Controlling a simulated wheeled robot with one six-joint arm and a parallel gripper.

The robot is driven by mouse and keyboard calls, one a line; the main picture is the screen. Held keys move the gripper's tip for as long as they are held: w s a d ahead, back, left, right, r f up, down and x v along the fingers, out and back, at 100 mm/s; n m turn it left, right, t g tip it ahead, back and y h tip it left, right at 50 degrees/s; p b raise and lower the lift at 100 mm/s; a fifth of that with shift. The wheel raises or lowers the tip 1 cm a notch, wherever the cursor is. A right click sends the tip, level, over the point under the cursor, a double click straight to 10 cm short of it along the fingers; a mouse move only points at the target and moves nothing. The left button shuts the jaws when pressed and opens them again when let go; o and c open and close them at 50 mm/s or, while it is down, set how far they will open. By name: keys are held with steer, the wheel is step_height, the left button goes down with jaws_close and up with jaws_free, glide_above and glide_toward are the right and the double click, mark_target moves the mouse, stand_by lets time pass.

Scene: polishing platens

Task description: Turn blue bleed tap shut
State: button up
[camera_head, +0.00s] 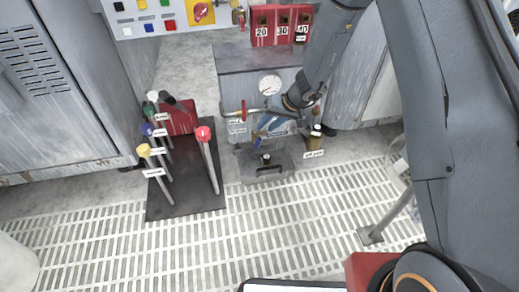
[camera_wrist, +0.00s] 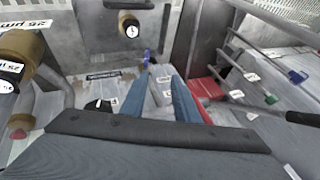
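The blue bleed tap (camera_wrist: 146,57) shows in the wrist view as a small blue handle just beyond my fingertips. In the head view the blue tap (camera_head: 257,141) is low on the front of the grey cabinet (camera_head: 230,88), beside my gripper. My gripper (camera_wrist: 160,78) has two blue fingers with a gap between them. A grey pipe with a white label shows through that gap. The fingers look apart from the tap and hold nothing that I can see. In the head view my gripper (camera_head: 268,128) is partly hidden by its own wrist.
A round gauge (camera_head: 270,85) and a red handle (camera_head: 243,110) are close to my gripper. Several coloured-knob levers stand on a dark plate (camera_head: 185,205) at left.

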steer(key=b, duration=0.2)
glide_toward(259, 141)
steer(key=w+x, duration=0.1)
steer(key=x, duration=0.3)
steer(key=b+x, duration=0.2)
steer(key=x, duration=0.5)
steer(key=shift+s+d+f+b, duration=0.1)
steer(key=shift+d+f+b, duration=0.15)
steer(key=shift+b, duration=0.15)
jaws_close()
